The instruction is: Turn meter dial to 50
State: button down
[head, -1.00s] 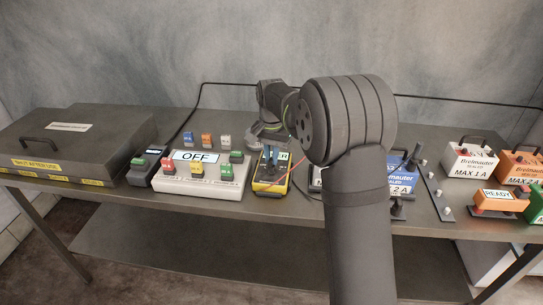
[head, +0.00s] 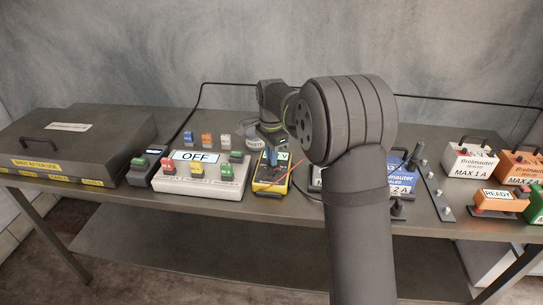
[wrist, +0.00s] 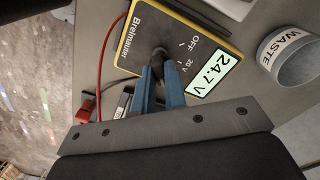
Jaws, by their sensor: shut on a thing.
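The yellow and black Brelmauter meter (head: 262,187) lies on the bench; it also shows in the wrist view (wrist: 136,46). Its lit display (wrist: 215,78) reads 24.7 V. Its dark round dial (wrist: 158,54) has the marks OFF and 20 V beside it; other marks are hidden. My gripper (wrist: 159,70) has its two blue fingers shut on the dial, one on each side. In the head view my gripper (head: 271,157) stands over the meter, partly hidden by my arm. The dial's exact pointer direction is hard to tell.
A grey WASTE cup (wrist: 288,58) stands close to the meter. A button box reading OFF (head: 198,172) is on its left. A blue Brelmauter box (head: 402,178) is on the right. A red lead (wrist: 106,60) and a black lead run from the meter.

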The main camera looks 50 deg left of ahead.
dwell(0.4)
jog(key=c, duration=1.5)
grip_release()
jog(key=shift+o, duration=0.2)
notch_tip(320, 180, up, 18)
jog(key=shift+f, duration=0.25)
notch_tip(320, 180, down, 18)
jog(key=shift+r, duration=0.25)
jog(key=shift+r, duration=0.15)
